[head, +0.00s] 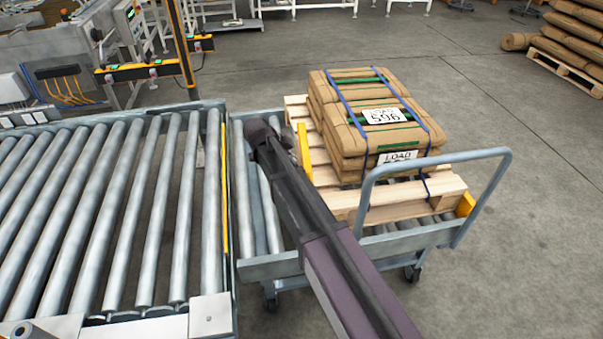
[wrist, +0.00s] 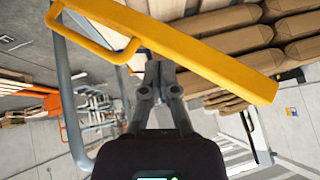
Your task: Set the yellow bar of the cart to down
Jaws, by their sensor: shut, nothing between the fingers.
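The yellow bar (head: 304,152) stands raised at the near end of the cart (head: 285,265), beside the loaded pallet. My arm hides its lower part in the head view. In the wrist view the yellow bar (wrist: 205,52) crosses the upper picture at a slant, with a yellow loop handle at its left end. My gripper (wrist: 160,70) is shut and empty. Its fingertips are close to the bar's lower edge; I cannot tell whether they touch. In the head view the fingers cannot be made out at the arm's dark end.
A wooden pallet (head: 390,208) with strapped brown sacks (head: 350,140) sits on the cart. The cart's grey push handle (head: 505,165) rises at the right. A roller conveyor (head: 105,215) adjoins the cart on the left. Open floor (head: 530,260) lies to the right.

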